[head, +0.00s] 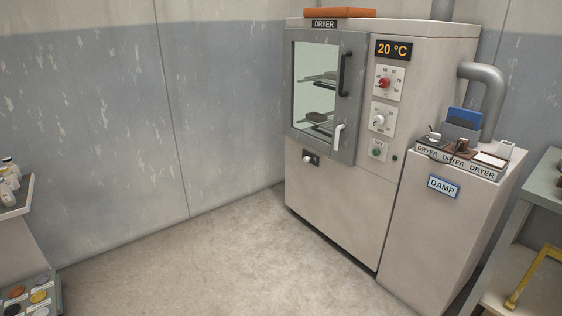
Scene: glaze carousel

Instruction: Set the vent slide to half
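The dryer (340,200) is a tall beige cabinet with a glass door in a grey frame. A small white knob on a dark plate (309,160), low on the front just below the door, looks like the vent slide. The knob sits toward the left of its plate; its markings are too small to read. The door (318,85) looks shut, with a dark handle (344,74) and a white lever (338,136). Neither of my grippers is in view.
The dryer's panel has a display (393,50) reading 20 °C, a red dial (384,83), a white dial (378,120) and a green button (376,153). A cabinet with a DAMP sign (444,187) stands at right. The floor (220,265) before the dryer is clear.

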